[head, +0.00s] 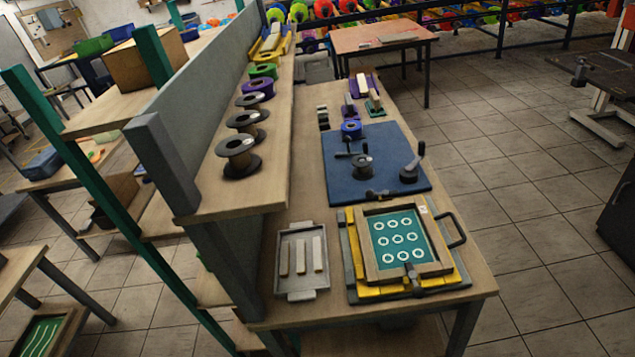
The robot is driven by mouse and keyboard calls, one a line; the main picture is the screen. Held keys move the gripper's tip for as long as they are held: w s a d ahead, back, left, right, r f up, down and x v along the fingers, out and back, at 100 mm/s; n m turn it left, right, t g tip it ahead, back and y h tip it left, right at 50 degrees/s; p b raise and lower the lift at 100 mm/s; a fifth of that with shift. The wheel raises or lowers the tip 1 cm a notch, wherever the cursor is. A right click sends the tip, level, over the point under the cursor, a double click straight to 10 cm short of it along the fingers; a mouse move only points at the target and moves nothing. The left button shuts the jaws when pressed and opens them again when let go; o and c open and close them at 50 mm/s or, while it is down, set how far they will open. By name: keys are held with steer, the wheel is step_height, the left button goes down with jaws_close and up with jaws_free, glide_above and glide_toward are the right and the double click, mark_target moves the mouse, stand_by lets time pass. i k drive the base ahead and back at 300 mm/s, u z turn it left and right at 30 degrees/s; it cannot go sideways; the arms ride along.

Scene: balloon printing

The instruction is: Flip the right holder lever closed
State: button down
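A printing frame (371,251) with a teal screen of white rings (398,236) lies on a yellow and grey base (453,277) at the table's near end. A black looped handle (457,229) sticks out at its right side. Behind it, a blue board (338,187) carries a dark lever (412,165) at the right, its arm tilted up and to the right. A smaller black crank (350,150) stands at the board's left. I cannot tell for certain which part is the right holder lever. My gripper is not in view.
A grey tray (283,284) with several pale strips lies left of the frame. A raised shelf (222,198) with several spools runs along the table's left side. Open tiled floor (545,225) lies to the right; another table (385,36) stands behind.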

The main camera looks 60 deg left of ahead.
mark_target(369, 193)
steer(key=u, duration=0.55)
steer(key=i, duration=1)
steer(key=u, duration=0.55)
